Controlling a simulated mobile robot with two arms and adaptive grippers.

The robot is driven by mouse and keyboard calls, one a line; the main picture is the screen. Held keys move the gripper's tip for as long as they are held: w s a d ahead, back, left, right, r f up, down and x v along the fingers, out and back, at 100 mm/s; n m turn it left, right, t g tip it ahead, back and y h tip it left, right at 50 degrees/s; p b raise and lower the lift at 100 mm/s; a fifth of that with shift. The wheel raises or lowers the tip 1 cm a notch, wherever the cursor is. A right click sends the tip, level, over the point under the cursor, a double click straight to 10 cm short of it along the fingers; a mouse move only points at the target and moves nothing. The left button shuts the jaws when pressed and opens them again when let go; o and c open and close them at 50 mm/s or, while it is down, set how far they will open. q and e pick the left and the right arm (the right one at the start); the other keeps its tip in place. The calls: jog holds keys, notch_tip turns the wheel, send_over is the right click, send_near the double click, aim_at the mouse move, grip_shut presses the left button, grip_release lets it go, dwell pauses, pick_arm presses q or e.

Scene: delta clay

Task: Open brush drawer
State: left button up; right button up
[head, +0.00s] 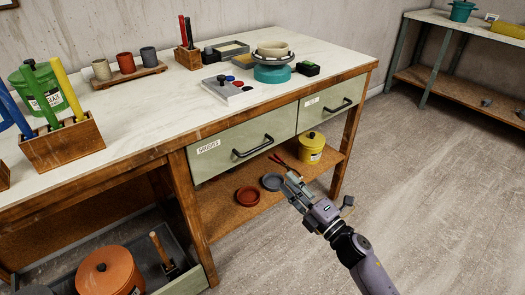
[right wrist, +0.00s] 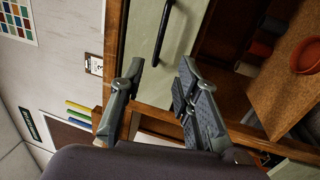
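The brush drawer (head: 222,160) is the left one of two pale green drawers under the white bench top. It looks shut, with a white label (head: 208,147) and a black bar handle (head: 253,147). My right gripper (head: 288,178) is in front of and below this drawer in the head view. In the right wrist view my right gripper (right wrist: 160,70) is open and empty. A black handle (right wrist: 165,32) on a pale green front lies ahead, in line with the gap between its fingers and apart from them. My left gripper is in neither view.
The right drawer (head: 320,108) looks shut. A wooden bench leg (head: 192,215) stands left of the drawer. Open floor (head: 440,190) lies to the right.

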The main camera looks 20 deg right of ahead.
aim_at(258, 149)
jog(key=x, duration=1.5)
jog(key=shift+w, duration=0.15)
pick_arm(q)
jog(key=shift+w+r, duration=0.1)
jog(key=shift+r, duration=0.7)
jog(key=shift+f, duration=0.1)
pick_arm(e)
grip_shut()
